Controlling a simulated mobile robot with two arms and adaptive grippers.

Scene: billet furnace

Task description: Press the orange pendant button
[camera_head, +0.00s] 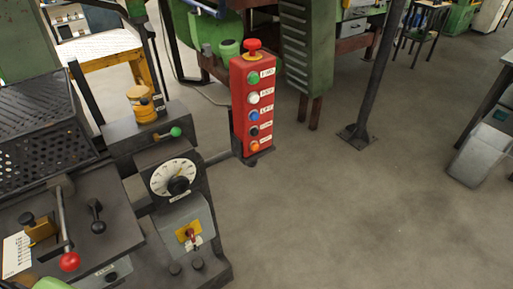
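The red pendant box (237,112) stands upright near the middle of the view, beside the dark machine. A column of buttons runs down its face, each with a small white label. From the top they are green (254,78), white (253,98), blue (254,116), black (254,131) and orange (254,146). The orange button is the lowest, near the box's bottom edge, and is unobstructed. A large red mushroom button (252,45) sits on top. Neither of my grippers is in view.
At left is a dark machine with a dial (173,178), a red-knobbed lever (69,261), a green-knobbed lever (175,132) and a red switch (190,233). A dark post (375,75) stands right of the pendant. The floor (340,215) in front and right is clear.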

